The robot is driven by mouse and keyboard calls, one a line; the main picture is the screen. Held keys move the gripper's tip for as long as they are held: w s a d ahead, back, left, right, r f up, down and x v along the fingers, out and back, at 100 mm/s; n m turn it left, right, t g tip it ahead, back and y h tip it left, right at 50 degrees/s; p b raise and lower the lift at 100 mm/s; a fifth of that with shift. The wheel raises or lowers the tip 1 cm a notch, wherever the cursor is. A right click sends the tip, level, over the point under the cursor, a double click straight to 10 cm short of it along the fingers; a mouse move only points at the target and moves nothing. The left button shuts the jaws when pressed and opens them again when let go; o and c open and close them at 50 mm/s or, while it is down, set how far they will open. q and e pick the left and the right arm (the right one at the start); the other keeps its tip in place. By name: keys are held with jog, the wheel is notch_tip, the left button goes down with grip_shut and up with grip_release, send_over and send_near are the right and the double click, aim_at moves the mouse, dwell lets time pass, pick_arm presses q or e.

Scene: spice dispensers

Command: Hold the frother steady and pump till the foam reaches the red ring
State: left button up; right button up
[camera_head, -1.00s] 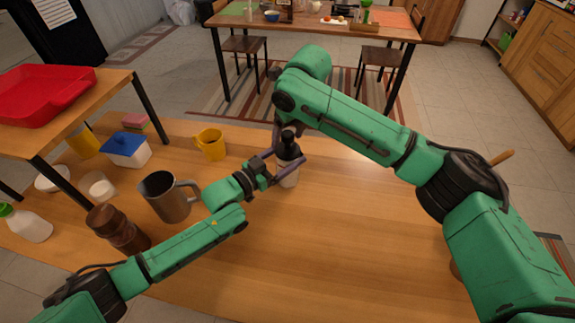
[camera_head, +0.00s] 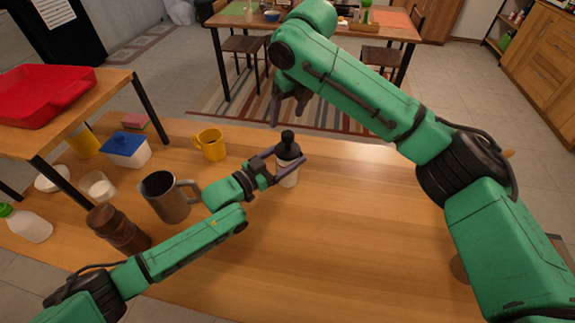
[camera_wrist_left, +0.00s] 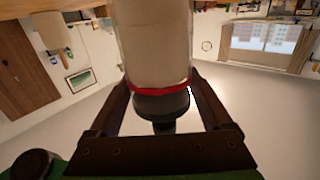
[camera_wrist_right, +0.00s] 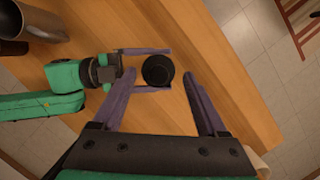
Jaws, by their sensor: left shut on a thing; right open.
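The frother (camera_head: 288,174) stands upright on the wooden table, a pale jar with a black top and knob. My left gripper (camera_head: 289,157) is shut around its upper body. In the left wrist view, which is upside down, the frother's clear jar (camera_wrist_left: 153,45) is filled with pale foam up to about the red ring (camera_wrist_left: 161,90). The black lid and knob lie beyond the ring. My right gripper (camera_head: 289,107) is open and empty above the frother, apart from the knob. The right wrist view shows the round black knob (camera_wrist_right: 158,70) between and below its fingers.
A grey metal pitcher (camera_head: 165,200), a brown grinder (camera_head: 117,230) and a yellow mug (camera_head: 210,145) stand left of the frother. A blue-lidded box (camera_head: 127,150) is farther left. A red tray (camera_head: 40,95) sits on a raised shelf. The table right of the frother is mostly clear.

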dwell(0.5)
pick_arm(q)
jog(key=o, duration=1.5)
jog(key=v, duration=1.2)
pick_arm(e)
jog(key=v, duration=1.2)
jog(key=shift+f, duration=0.1)
